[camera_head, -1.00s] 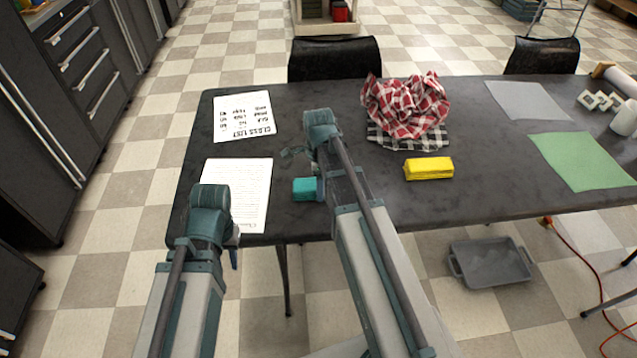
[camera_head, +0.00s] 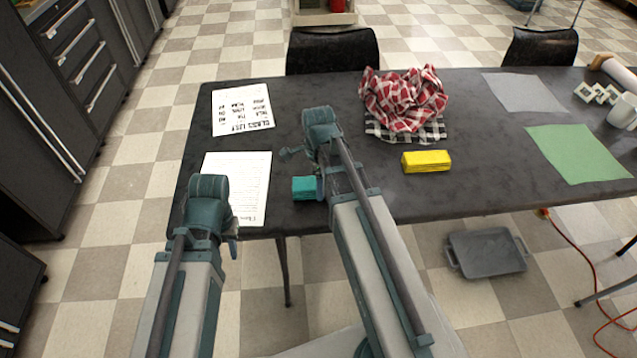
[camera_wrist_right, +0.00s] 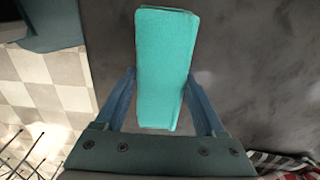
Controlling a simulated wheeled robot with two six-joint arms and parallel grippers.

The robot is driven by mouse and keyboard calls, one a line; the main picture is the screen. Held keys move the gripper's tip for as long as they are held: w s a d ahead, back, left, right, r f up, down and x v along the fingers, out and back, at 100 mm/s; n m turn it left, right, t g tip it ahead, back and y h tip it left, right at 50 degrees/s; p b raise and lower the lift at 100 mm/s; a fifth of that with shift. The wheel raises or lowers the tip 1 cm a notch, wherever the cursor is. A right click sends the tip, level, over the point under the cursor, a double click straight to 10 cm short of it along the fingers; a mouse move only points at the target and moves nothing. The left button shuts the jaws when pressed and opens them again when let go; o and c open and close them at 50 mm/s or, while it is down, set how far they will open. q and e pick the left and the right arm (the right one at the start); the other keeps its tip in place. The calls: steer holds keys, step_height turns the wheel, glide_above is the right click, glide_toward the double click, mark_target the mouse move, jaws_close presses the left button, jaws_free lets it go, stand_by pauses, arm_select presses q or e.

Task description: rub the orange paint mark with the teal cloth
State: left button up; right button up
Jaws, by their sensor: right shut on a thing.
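The teal cloth (camera_head: 304,188) is a small folded block over the near part of the dark table, just right of the printed sheet. In the right wrist view the teal cloth (camera_wrist_right: 167,70) sticks out forward between the fingers of my right gripper (camera_wrist_right: 163,100), which is shut on it. I cannot tell whether the cloth touches the table. My left gripper (camera_head: 232,243) is mostly hidden behind its own wrist at the table's near edge, so its jaws cannot be read. I see no orange paint mark in either view; the arms cover part of the table.
A yellow block (camera_head: 426,161) lies right of my right arm. A crumpled red checked cloth (camera_head: 404,97) rests on a black-and-white one behind it. Two printed sheets (camera_head: 242,108) lie at left, a green sheet (camera_head: 580,153) at right. A grey tray (camera_head: 487,252) is on the floor.

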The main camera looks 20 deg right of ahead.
steer(key=shift+r+p, duration=1.9)
steer(key=shift+r, duration=0.4)
step_height(320, 180, up, 3)
steer(key=p, duration=0.3)
